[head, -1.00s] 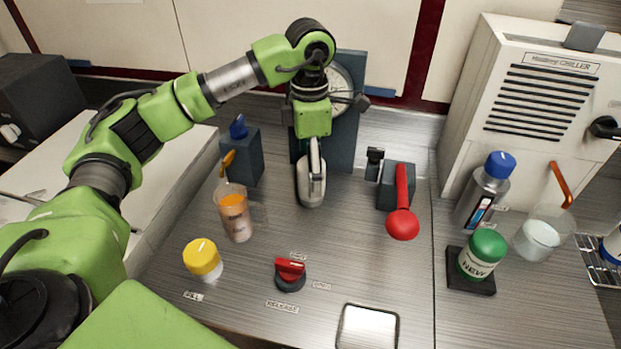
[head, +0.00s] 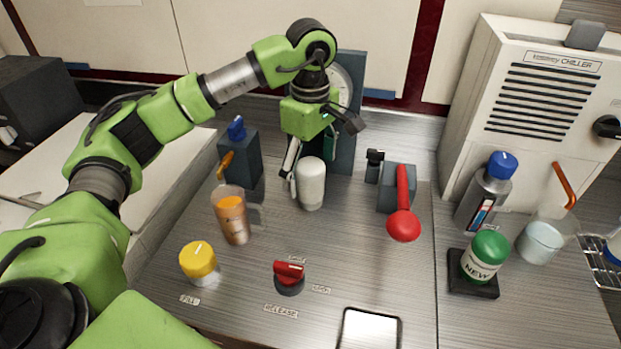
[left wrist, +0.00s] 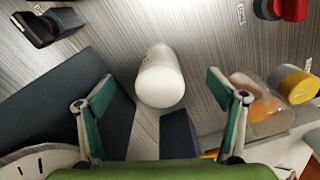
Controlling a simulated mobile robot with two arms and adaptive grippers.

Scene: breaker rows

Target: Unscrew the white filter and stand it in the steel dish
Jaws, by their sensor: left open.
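The white filter (head: 312,183) is a rounded white cylinder in front of the gauge panel in the head view. It also shows in the left wrist view (left wrist: 160,78), between the two finger lines. My left gripper (head: 309,160) is open, with its fingers spread to either side of the filter and a visible gap at each side in the wrist view (left wrist: 161,86). Whether the filter is still threaded in cannot be seen. The steel dish (head: 369,312) is a square, bright shallow tray at the bottom edge, cut off by the frame. My right gripper is not in view.
A red-handled lever (head: 403,205) stands right of the filter. A red release knob (head: 289,275) lies between filter and dish. An orange-filled beaker (head: 231,217) and yellow-capped jar (head: 199,262) stand left. A green-capped NEW jar (head: 483,257) stands right.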

